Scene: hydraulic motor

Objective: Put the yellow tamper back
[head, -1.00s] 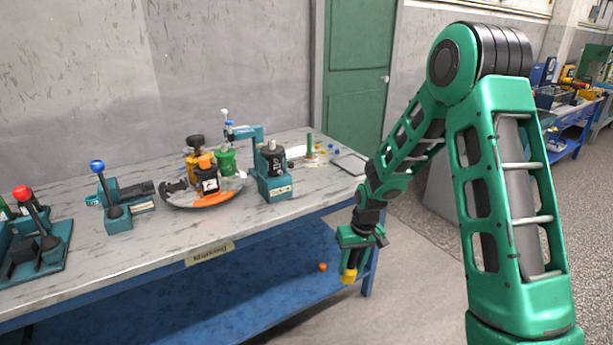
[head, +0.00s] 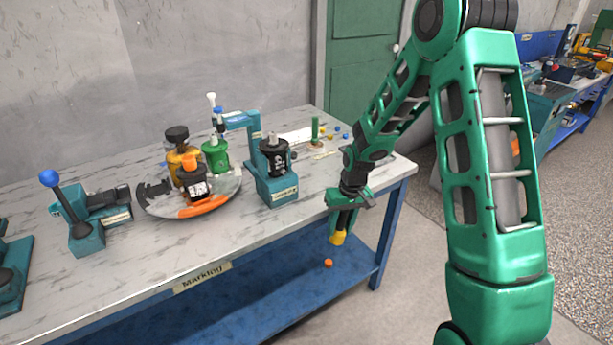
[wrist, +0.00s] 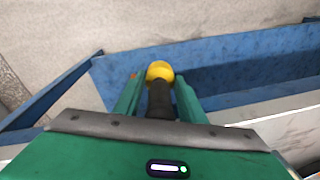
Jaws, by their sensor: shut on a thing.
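My gripper (head: 346,207) is shut on the yellow tamper (head: 338,238), which hangs with its yellow end down. They are in front of the table's front edge, near its right end. In the wrist view the tamper's yellow end (wrist: 160,70) and dark shaft (wrist: 160,100) show between my two green fingers. The part inside the jaws is hidden. A green peg on a small base (head: 315,132) stands at the back right of the table.
An orange piece (head: 328,263) lies on the blue lower shelf (head: 270,300). The front right tabletop is bare.

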